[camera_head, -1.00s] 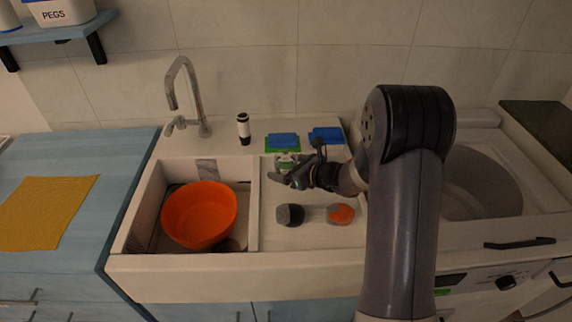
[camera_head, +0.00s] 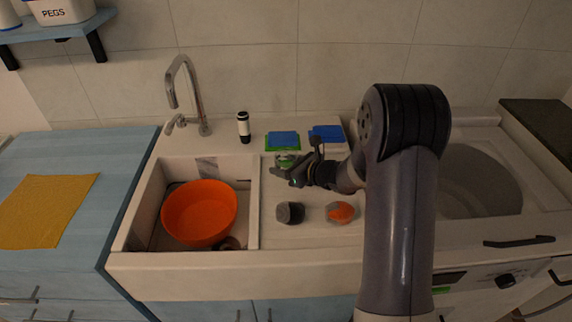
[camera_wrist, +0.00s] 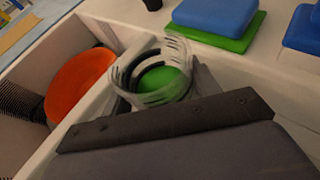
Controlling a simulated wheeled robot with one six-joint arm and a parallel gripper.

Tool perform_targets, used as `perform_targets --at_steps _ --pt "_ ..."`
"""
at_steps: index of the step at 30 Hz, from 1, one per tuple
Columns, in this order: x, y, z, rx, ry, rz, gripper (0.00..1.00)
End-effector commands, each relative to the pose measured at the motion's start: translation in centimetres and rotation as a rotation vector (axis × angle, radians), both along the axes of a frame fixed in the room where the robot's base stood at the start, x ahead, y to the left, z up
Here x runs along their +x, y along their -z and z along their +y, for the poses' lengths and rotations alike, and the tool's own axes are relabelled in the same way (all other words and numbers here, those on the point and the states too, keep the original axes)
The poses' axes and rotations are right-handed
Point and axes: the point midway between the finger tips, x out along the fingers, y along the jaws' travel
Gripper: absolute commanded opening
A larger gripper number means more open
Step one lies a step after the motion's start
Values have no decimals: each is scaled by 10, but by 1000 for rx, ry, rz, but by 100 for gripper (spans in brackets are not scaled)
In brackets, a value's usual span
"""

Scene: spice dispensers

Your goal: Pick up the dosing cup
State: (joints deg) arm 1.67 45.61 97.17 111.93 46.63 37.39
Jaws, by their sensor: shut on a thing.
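The dosing cup (camera_wrist: 186,55) is a clear cup with pale bands and a green patch showing at its bottom, seen in the middle of the wrist view. My gripper (camera_head: 284,177) is shut on it, above the drainboard right of the sink basin. In the wrist view the cup sits just beyond the dark bar of my gripper (camera_wrist: 165,100), which hides part of the fingers. In the head view the cup (camera_head: 286,160) is small and partly hidden by my gripper. I cannot tell how far it is above the surface.
An orange bowl (camera_head: 200,212) lies in the basin at left. A dark-grey round item (camera_head: 290,213) and an orange-grey one (camera_head: 340,212) stand in front of my gripper. Behind it are a blue sponge on green (camera_head: 283,139), another blue item (camera_head: 327,134) and a black-white bottle (camera_head: 243,128).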

Motion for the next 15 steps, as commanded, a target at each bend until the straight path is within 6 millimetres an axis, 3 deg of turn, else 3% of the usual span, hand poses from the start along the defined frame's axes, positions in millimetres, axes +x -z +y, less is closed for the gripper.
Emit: perform_targets --at_steps 15 --pt "0 -11 0 0 -1 -3 31"
